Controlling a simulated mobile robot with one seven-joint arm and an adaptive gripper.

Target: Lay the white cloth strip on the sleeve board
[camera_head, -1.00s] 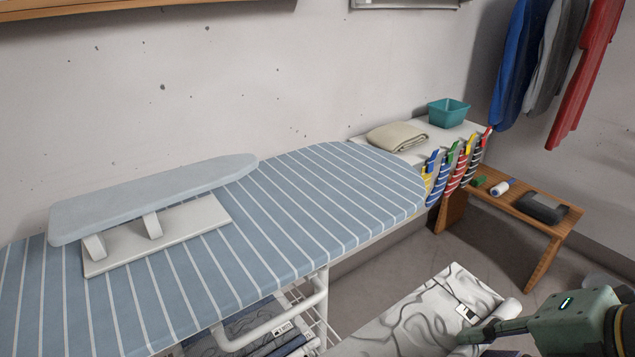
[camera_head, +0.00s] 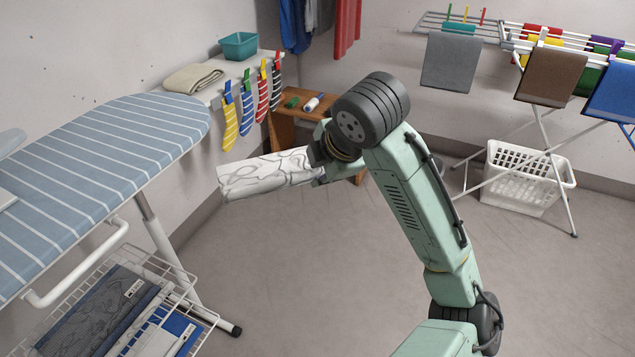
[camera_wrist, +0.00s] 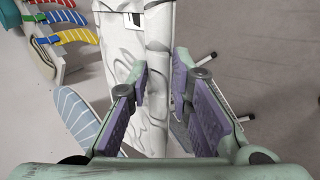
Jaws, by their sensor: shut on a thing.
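My gripper (camera_head: 320,168) is shut on the white cloth strip (camera_head: 262,175), which has grey swirling lines. It holds the strip in the air to the right of the ironing board, with the strip pointing left. In the wrist view the strip (camera_wrist: 150,35) runs away between the purple-padded fingers of my gripper (camera_wrist: 161,80).
The striped ironing board (camera_head: 110,160) fills the left, with a wire rack (camera_head: 205,310) of folded cloths below. Clipped socks (camera_head: 248,105) hang beyond its end, near a wooden stool (camera_head: 285,130). A drying rack (camera_head: 470,170) and white basket (camera_head: 510,185) stand right. The middle floor is clear.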

